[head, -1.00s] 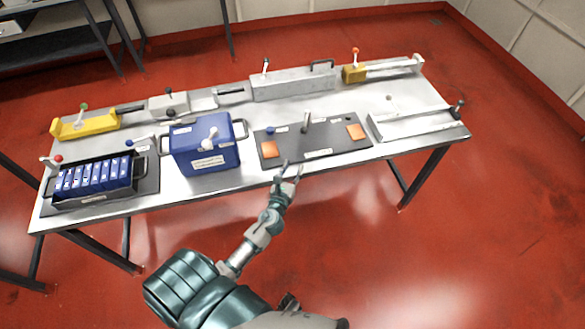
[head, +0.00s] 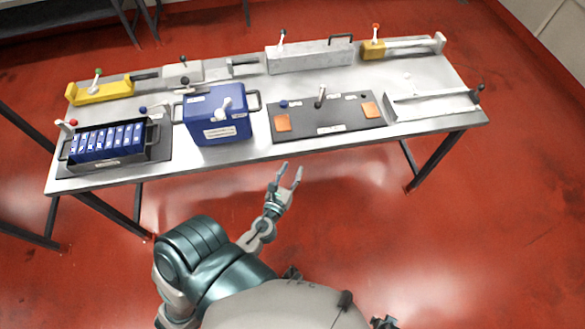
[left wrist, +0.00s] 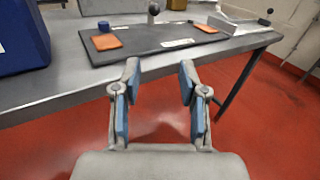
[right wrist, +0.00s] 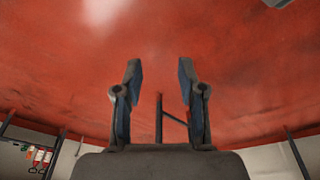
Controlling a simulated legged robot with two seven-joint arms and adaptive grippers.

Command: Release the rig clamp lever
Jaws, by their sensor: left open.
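A dark board (head: 345,120) with two orange pads lies on the table's front part. Several other levers stand on the table, and I cannot tell for sure which is the rig clamp lever. My left gripper (head: 287,173) is open and empty, in front of the table's front edge and apart from the board; its fingers show in the left wrist view (left wrist: 160,85). My right gripper (right wrist: 160,85) is open and empty, facing the red floor.
A blue box (head: 216,117) with a white-knobbed lever stands left of the board. A black tray of blue cells (head: 108,145) sits at the far left. Yellow (head: 100,93) and grey fixtures line the back. A pale fixture (head: 435,105) is at the right. The floor before the table is open.

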